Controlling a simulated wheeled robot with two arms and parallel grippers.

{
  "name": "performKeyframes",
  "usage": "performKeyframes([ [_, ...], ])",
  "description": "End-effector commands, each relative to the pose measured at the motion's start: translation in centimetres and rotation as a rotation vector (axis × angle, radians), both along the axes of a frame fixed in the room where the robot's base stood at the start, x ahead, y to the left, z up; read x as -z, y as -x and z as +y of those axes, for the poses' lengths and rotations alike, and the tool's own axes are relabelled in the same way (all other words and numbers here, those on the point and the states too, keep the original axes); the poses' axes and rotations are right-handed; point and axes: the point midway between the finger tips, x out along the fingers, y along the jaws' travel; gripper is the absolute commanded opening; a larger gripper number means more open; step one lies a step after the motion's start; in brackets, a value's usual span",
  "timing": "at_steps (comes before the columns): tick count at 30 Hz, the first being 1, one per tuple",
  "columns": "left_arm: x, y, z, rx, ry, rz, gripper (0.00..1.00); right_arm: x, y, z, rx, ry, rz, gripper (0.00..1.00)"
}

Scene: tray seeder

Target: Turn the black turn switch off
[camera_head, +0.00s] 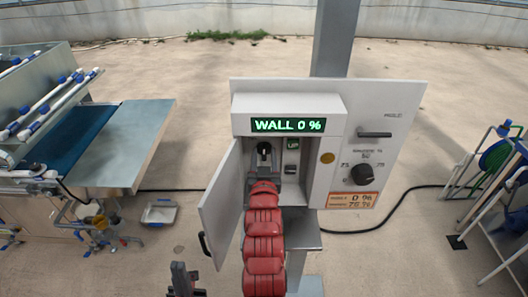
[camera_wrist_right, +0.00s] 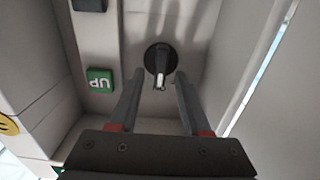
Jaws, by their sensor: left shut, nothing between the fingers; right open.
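The black turn switch (camera_head: 264,148) is on the back wall inside the open control box. In the right wrist view the switch (camera_wrist_right: 158,58) has a round black base and a handle with a pale tip pointing toward the gripper. My right gripper (camera_wrist_right: 160,88) is open, with one finger on each side of the handle in the picture; I see gaps and no clear contact. My left gripper (camera_head: 185,279) is shut and empty, low in front of the box.
The box door (camera_head: 222,205) stands open at left. A green UP button (camera_wrist_right: 100,78) is beside the switch. The display (camera_head: 288,125) reads WALL 0 %. A large black dial (camera_head: 365,174) and a handle (camera_head: 375,134) are on the right panel. A conveyor table (camera_head: 140,140) stands left.

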Motion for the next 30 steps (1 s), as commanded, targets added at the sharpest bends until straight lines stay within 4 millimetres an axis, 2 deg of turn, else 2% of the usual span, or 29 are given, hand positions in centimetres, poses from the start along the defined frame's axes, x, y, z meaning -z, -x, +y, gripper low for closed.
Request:
performKeyframes([
  [10,-0.10,0.00,0.00,0.000,0.000,0.000,0.00,0.12,-0.38,0.02,-0.001,0.000,0.002,0.47],
  [11,-0.09,-0.01,0.00,0.000,0.000,0.000,0.00,0.12,-0.38,0.02,-0.001,0.000,0.002,0.44],
  [18,-0.10,0.00,0.00,0.000,0.000,0.000,0.00,0.11,-0.37,0.03,-0.001,0.000,0.001,0.01],
  [30,-0.01,0.00,0.00,0.000,0.000,0.000,0.00,0.10,-0.36,0.05,-0.001,0.010,0.000,0.00],
])
